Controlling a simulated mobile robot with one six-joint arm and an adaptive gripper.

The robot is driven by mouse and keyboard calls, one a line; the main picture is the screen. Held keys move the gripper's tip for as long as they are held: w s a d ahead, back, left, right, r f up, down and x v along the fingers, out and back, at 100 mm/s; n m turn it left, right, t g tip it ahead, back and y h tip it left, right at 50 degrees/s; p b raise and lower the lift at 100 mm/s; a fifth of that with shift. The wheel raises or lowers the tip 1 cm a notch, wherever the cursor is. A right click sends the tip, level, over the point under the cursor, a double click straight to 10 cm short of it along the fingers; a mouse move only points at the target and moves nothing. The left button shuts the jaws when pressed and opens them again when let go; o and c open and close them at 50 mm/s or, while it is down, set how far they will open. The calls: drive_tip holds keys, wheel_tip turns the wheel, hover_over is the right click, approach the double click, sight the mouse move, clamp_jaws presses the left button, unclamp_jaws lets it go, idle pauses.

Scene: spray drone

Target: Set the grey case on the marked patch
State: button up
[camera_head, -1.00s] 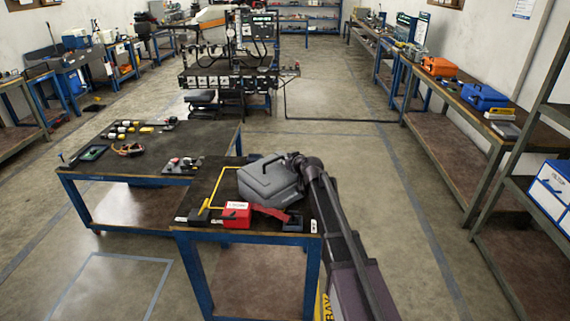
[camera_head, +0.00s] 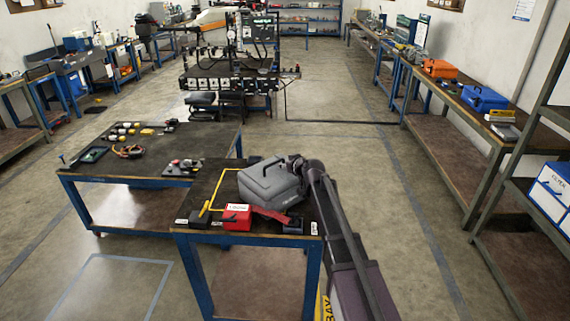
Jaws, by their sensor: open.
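The grey case (camera_head: 268,183), with a handle on top, is at the right side of the near table (camera_head: 217,184). A yellow outline (camera_head: 217,182) marks a patch on that table. Its left and back lines show, and the case hides much of the rest. The case appears to sit low over the right part of the patch; I cannot tell whether its whole base rests on the table. My gripper (camera_head: 295,164) is at the upper right side of the case, at the end of my arm. It is open; its fingers are mostly hidden.
A red box (camera_head: 237,217) with a white label stands in front of the case. A red strip (camera_head: 273,216) and a small dark block (camera_head: 293,226) lie along the front edge. The other table (camera_head: 98,180) at left holds several small parts. Floor is open to the right.

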drive_tip(key=p+v, duration=0.4)
drive_tip(key=v, duration=0.7)
drive_tip(key=shift+s, duration=0.2)
drive_tip(key=shift+d+r, duration=0.1)
drive_tip(key=s+d+f+m+g+h, duration=0.2)
drive_tip(key=s+d+f+g, duration=0.1)
drive_tip(key=s, duration=0.6)
drive_tip(key=s+d+f+m+g+h, duration=0.2)
drive_tip(key=s+d+f+g, duration=0.2)
drive_tip(key=s, duration=0.5)
drive_tip(key=s+d+f+m+g+h, duration=0.2)
drive_tip(key=s+d+f+g+h, duration=0.1)
drive_tip(key=s+d, duration=0.4)
drive_tip(key=s+f+g, duration=0.1)
drive_tip(key=s, duration=0.2)
drive_tip(key=shift+f, duration=0.1)
